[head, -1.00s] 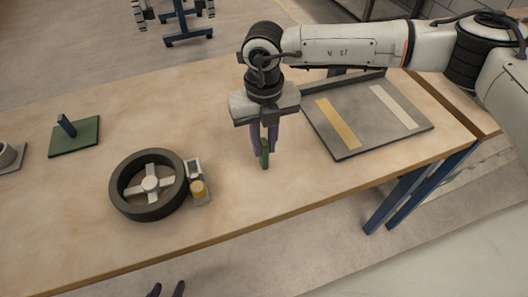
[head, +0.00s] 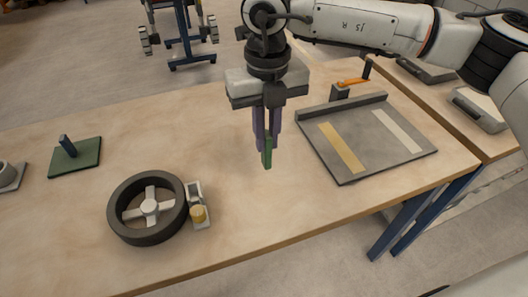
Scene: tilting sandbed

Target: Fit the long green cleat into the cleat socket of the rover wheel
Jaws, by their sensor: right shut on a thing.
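The long green cleat (head: 267,153) is held upright between the purple fingers of my right gripper (head: 266,145), which is shut on it. The cleat hangs over the middle of the table; I cannot tell how far its lower end is above the surface. The rover wheel (head: 148,208), dark-rimmed with a pale spoked hub, lies flat on the table to the left of the gripper and apart from it. The cleat socket on the wheel cannot be made out clearly. My left gripper is out of view.
A grey tray (head: 400,165) with a yellow and a pale strip lies at the right. A green plate with a blue post (head: 87,158) lies at the left, beside a grey part (head: 8,176) at the edge. The wooden table between wheel and tray is clear.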

